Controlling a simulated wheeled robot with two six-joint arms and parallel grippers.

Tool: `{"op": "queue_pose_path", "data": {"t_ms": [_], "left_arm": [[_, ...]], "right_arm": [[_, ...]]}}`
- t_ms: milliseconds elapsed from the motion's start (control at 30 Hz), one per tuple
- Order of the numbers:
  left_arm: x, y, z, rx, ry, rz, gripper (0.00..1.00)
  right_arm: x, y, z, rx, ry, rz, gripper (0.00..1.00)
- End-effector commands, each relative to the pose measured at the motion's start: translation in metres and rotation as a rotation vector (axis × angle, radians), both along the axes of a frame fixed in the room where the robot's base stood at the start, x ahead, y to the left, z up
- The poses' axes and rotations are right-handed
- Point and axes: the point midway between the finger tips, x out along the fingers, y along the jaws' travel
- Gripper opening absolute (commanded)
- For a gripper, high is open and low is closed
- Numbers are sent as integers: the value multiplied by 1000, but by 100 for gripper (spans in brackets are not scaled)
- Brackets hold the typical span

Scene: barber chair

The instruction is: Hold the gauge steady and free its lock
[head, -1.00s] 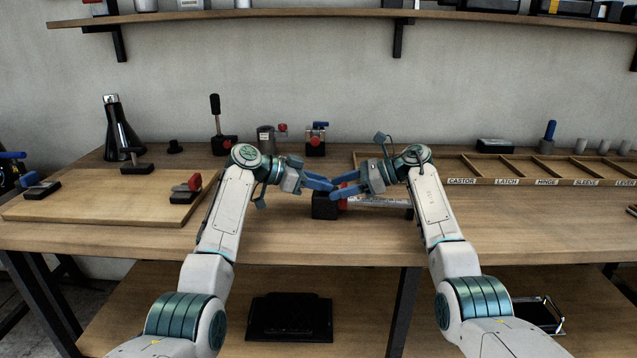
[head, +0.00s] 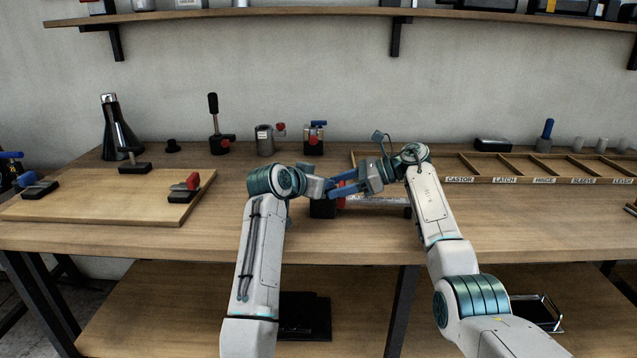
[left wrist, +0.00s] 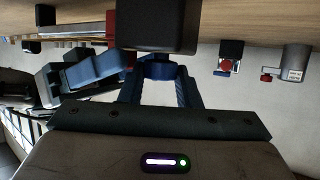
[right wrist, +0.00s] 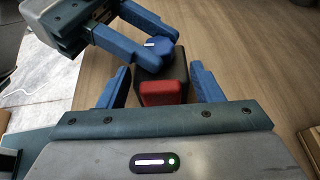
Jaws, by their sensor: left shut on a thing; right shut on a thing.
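The gauge lies on the bench at the middle of the head view. It has a black block (head: 320,209), a red part and a silver beam (head: 384,200) reaching right. In the right wrist view, the black block carries a red part (right wrist: 163,93) and a blue knob (right wrist: 155,52). My right gripper (right wrist: 160,76) is shut on the gauge's block, one finger on each side. My left gripper (left wrist: 160,76) is shut on the blue knob, which shows between its fingertips. The fingers partly hide the knob and block in the head view.
A wooden board (head: 95,208) with clamps lies at left. A black bottle (head: 117,128) and small fixtures (head: 265,140) stand behind. A labelled compartment tray (head: 490,181) lies at right. The bench front is clear beside the arms.

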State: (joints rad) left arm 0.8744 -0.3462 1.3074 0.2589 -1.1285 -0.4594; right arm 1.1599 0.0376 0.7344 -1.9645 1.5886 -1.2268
Motion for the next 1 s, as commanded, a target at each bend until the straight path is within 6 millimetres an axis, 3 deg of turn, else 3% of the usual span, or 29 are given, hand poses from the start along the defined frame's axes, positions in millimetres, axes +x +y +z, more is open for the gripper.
{"op": "queue_pose_path", "data": {"t_ms": [700,733,767,1000], "left_arm": [[0,1,0,3,-3,87,7],[0,1,0,3,-3,87,32],[0,1,0,3,-3,87,37],[0,0,0,2,-2,85,39]], "right_arm": [[-1,2,1,3,-1,8,21],[-1,2,1,3,-1,8,21],[-1,2,1,3,-1,8,21],[-1,1,1,2,-2,4,21]]}}
